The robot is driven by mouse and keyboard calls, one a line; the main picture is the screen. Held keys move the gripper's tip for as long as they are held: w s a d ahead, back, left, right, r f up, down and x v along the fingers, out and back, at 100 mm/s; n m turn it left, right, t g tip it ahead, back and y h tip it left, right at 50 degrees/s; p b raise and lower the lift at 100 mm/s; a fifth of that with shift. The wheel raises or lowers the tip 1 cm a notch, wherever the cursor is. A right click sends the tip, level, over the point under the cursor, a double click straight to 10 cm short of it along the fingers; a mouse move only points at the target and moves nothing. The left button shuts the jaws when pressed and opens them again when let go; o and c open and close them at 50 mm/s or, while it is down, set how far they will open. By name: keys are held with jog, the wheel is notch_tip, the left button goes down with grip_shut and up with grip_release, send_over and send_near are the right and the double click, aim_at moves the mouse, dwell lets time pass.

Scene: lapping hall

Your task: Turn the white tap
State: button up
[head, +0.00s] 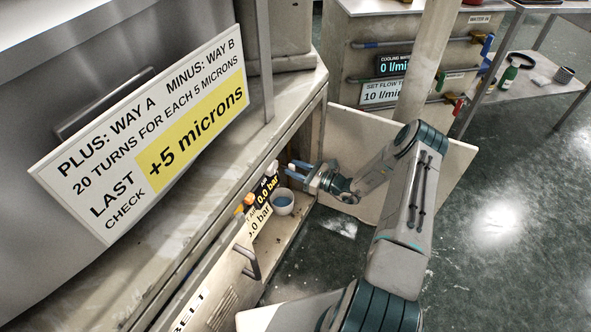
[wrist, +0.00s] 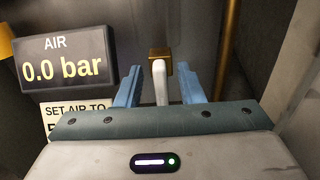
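The white tap (wrist: 160,84) shows in the wrist view as a white lever on a brass body, mounted on the dark back wall of a cabinet. In the head view the white tap (head: 272,168) is small, at the cabinet opening. My gripper (wrist: 159,70) is open, with one blue finger on each side of the white lever and a visible gap on both sides. In the head view my gripper (head: 297,171) reaches toward the cabinet from the right. The lower end of the lever is hidden behind the gripper body.
An air display (wrist: 63,58) reads 0.0 bar, above a partly hidden setting sign (wrist: 75,112). A brass pipe (wrist: 229,45) runs right of the tap. A cup (head: 283,201) stands below in the cabinet. An open door panel (head: 350,150) stands beyond my arm.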

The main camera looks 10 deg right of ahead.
jog(key=shift+c, duration=0.3)
grip_shut()
jog(key=shift+n, duration=0.4)
jog(key=n, duration=0.3)
jog(key=shift+s+a+n, duration=0.15)
jog(key=shift+s+n, duration=0.1)
jog(key=shift+n, duration=0.15)
jog(key=shift+s+a+f+n+p, duration=0.1)
jog(key=shift+f+n+p, duration=0.25)
jog(key=shift+n, duration=1.9)
jog(key=shift+s+a+f+n+p, duration=0.1)
jog(key=shift+n+p, duration=0.35)
jog(key=shift+n, duration=1.75)
jog(key=shift+s+a+f+n+p, duration=0.1)
jog(key=shift+f+n+p, duration=0.25)
jog(key=shift+n, duration=1.9)
